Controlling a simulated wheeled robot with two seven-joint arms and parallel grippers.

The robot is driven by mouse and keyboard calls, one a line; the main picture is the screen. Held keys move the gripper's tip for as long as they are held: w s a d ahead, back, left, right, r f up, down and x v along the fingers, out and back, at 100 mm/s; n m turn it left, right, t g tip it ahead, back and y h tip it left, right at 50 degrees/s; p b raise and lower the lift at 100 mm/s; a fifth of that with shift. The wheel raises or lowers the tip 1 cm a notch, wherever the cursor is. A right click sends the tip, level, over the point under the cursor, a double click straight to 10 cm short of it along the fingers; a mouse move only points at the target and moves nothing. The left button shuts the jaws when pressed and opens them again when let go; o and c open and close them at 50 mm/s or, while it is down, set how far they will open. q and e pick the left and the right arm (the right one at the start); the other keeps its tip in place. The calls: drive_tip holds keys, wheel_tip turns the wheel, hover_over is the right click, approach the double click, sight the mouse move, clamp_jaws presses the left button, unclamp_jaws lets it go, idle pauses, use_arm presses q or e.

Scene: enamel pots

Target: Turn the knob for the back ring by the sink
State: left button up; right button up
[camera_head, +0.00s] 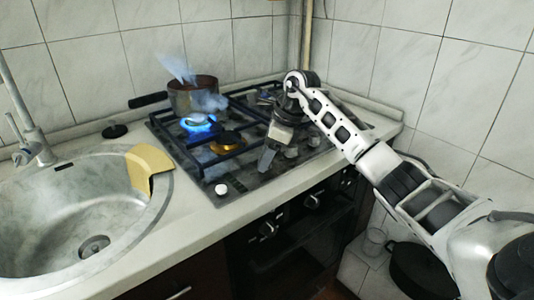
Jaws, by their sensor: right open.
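The gas hob (246,182) is set in the counter to the right of the sink (60,215). A blue flame (200,124) burns on its sink side, just in front of the brown pot (193,97). Along the hob's front edge are a white knob (221,189) near the sink and pale knobs (291,152) further right. My right gripper (267,160) points down over the front of the hob, right of the white knob and apart from it. It is open, with nothing seen between its fingers. It and my arm may hide other knobs and part of the right rings. My left gripper is out of view.
The pot's dark handle (148,100) points left over the counter. A yellow cloth (148,165) lies over the sink's right rim. More knobs (268,228) are on the oven front (300,250) below. A dark pan (420,268) stands low at the right.

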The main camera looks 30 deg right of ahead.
drive_tip(key=shift+c, duration=0.2)
drive_tip(key=c, duration=0.9)
drive_tip(key=shift+c, duration=0.2)
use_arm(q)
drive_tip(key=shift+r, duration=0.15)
